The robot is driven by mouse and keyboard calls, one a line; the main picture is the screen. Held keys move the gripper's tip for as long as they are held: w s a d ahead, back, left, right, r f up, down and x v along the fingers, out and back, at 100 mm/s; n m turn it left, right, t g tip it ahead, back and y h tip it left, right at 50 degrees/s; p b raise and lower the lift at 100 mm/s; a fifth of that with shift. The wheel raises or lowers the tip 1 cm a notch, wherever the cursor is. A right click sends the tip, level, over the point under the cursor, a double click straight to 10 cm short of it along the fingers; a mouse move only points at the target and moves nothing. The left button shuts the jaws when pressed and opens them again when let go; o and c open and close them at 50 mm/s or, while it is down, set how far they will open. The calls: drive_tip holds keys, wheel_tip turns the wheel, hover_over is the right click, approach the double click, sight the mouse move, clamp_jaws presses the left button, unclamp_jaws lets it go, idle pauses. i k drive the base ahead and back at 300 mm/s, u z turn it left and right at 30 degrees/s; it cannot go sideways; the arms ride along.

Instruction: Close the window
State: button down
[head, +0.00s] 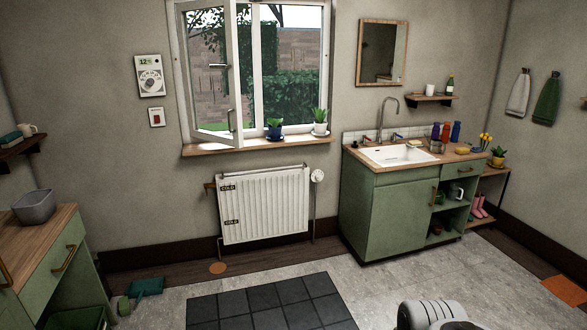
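The window (331,60) is set in the back wall, left of the middle, with a white frame. Its left sash (233,70) stands swung inward at an angle, so the window is open. A handle (218,66) shows at the sash. A hedge and a brick wall show outside. A wooden sill (215,148) runs below, bearing a plant in a blue pot (275,133) near the sash and a plant in a white pot (320,129) at the right. My gripper is not in view; only a rounded grey part of my own body shows at the bottom.
A white radiator (265,205) hangs below the sill. A green sink cabinet (390,215) stands to the right and a green wooden-topped cabinet (45,265) at the left. A dark tiled mat (265,305) lies on the open floor between them. A green dustpan (146,287) lies by the left cabinet.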

sight(237, 141)
drive_tip(key=u, duration=0.35)
drive_tip(key=i, duration=2.5)
drive_tip(key=u, duration=1.55)
drive_tip(key=i, duration=1.85)
drive_tip(key=u, duration=0.75)
